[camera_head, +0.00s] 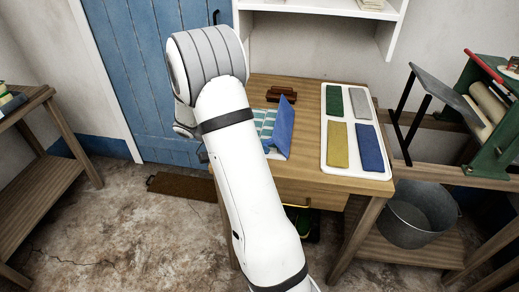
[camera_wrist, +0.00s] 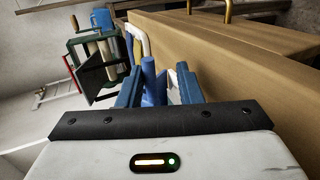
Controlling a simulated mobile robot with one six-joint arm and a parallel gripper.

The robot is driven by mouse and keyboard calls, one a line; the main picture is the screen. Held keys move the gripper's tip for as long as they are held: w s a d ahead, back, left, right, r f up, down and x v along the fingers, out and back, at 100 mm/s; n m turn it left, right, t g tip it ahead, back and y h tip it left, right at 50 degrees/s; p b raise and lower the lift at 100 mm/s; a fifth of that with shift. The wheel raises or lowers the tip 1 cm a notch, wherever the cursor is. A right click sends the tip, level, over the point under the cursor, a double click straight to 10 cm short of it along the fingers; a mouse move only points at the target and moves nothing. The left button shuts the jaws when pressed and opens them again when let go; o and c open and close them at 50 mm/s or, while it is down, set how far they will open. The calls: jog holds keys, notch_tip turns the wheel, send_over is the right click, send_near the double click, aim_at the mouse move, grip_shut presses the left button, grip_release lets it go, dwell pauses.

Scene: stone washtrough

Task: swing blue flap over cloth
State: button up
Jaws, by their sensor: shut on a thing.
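The blue flap (camera_head: 284,126) stands raised and tilted on the table, just right of my arm in the head view. The cloth (camera_head: 266,121), checked in light teal and white, shows to its left, partly covered by my arm. In the wrist view my gripper (camera_wrist: 157,85) has its two blue fingers shut on the blue flap (camera_wrist: 150,82), which shows as a narrow blue strip between them. My arm hides the gripper in the head view. The lower end of the flap and the far part of the cloth are hidden.
The wooden table (camera_head: 309,92) carries a white tray (camera_head: 325,111) with several coloured pieces at the right. A dark red-brown block (camera_head: 281,95) lies at the back. A green roller machine (camera_head: 490,120) stands at the right, a metal bucket (camera_head: 420,212) below. A blue door (camera_head: 140,70) is behind.

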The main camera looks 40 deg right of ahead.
jog(key=shift+o, duration=0.8)
jog(key=shift+w, duration=0.1)
jog(key=shift+r, duration=0.1)
jog(key=v, duration=0.7)
jog(key=shift+w+a+r+p, duration=0.15)
jog(key=shift+w+a+p, duration=0.1)
jog(key=shift+a+p, duration=0.05)
jog(key=shift+r, duration=0.1)
